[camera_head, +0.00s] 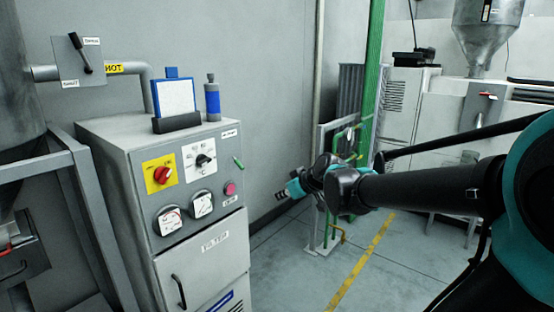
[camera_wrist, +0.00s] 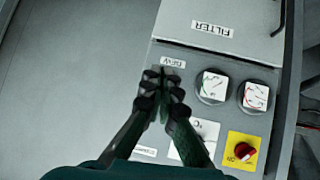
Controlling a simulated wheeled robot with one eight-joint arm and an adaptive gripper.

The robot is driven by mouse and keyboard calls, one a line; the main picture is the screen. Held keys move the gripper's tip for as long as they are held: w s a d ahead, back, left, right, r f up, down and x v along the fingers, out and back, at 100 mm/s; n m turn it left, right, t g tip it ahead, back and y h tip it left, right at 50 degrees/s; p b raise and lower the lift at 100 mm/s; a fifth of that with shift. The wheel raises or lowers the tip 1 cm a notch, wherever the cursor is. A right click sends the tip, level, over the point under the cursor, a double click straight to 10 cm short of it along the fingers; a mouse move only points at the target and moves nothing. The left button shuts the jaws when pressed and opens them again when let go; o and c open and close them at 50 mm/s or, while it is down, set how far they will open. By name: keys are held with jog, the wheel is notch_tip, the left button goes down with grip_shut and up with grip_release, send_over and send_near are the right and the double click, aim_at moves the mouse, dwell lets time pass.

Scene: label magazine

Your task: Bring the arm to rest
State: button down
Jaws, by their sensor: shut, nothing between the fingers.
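My arm reaches in from the right in the head view, bent at a teal-and-black joint. My gripper (camera_head: 281,196) is in front of and to the right of the grey filter cabinet (camera_head: 190,260), apart from it in that view. In the wrist view my gripper (camera_wrist: 164,76) has its black fingertips together, empty. Behind them is the cabinet panel, seen upside down, with its FILTER label (camera_wrist: 212,28), two gauges (camera_wrist: 212,87) and a red knob on a yellow plate (camera_wrist: 241,152). The fingers hide part of the panel; the red button (camera_head: 230,188) shows in the head view.
A blue-framed board (camera_head: 174,97) and a blue-and-grey bottle (camera_head: 212,100) stand on the cabinet top. A green post (camera_head: 373,70) and railing stand behind my wrist. Grey machines stand at the back right. Open floor with a yellow line (camera_head: 362,262) lies right of the cabinet.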

jog(key=s+d+f+m+g+h, duration=0.3)
jog(key=s+d+f+m+h, duration=0.3)
jog(key=s+d+f, duration=1.2)
notch_tip(320, 180, down, 2)
jog(key=d+m, duration=0.1)
jog(key=m, duration=0.2)
jog(key=shift+s+d+g+h, duration=0.15)
jog(key=shift+s+g+h, duration=0.15)
jog(key=shift+s+g, duration=0.1)
jog(key=shift+f, duration=0.1)
